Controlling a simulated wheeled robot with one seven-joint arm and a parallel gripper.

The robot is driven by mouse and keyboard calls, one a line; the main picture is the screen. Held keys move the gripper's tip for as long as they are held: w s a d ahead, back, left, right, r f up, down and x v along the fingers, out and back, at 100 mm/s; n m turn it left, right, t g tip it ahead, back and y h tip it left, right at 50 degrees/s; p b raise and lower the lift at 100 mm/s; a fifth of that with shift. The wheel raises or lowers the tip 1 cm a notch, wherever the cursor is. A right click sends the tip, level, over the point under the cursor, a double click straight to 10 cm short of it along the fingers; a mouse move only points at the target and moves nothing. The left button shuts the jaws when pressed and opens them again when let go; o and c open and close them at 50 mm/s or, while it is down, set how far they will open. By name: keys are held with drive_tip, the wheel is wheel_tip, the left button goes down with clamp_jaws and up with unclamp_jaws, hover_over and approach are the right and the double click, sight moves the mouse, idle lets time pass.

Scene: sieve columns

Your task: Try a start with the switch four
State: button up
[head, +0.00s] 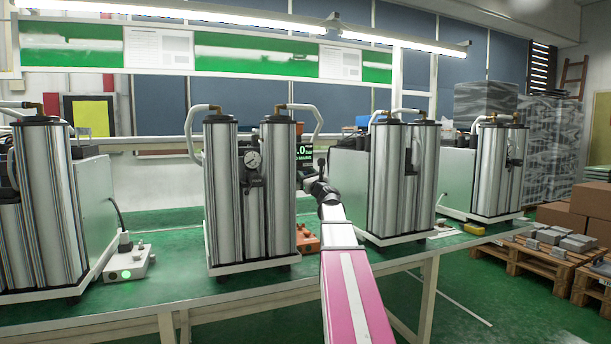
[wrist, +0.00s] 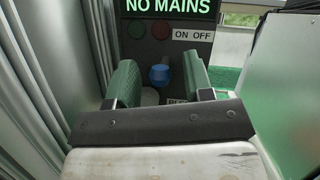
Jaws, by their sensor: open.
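In the wrist view a dark control panel (wrist: 196,50) faces my gripper (wrist: 159,62). It carries a blue knob (wrist: 160,75), a dim red lamp (wrist: 161,29), a dim green lamp (wrist: 137,28), an "ON OFF" label (wrist: 191,35) and the lit words "NO MAINS" (wrist: 167,6). My gripper is open, with one green finger on each side of the knob; I cannot tell whether either touches it. In the head view my gripper (head: 316,183) is beside a twin-column unit (head: 237,195), near a green-lit display (head: 304,153). No number four is readable.
More column units stand on the green bench (head: 300,282), to the right (head: 390,185) and left (head: 45,200). A white socket box (head: 128,262) shows a green light; an orange box (head: 307,240) sits right of the middle unit. Metal columns (wrist: 50,85) stand close left of my gripper.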

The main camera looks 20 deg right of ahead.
drive_tip(key=shift+w+r, duration=0.2)
drive_tip(key=shift+w, duration=0.2)
clamp_jaws()
drive_tip(key=shift+a+m+h, duration=0.2)
drive_tip(key=shift+m+h, duration=0.2)
drive_tip(key=shift+h, duration=0.25)
drive_tip(key=shift+a+m+h, duration=0.15)
drive_tip(key=shift+m+h, duration=0.25)
drive_tip(key=shift+h, duration=0.25)
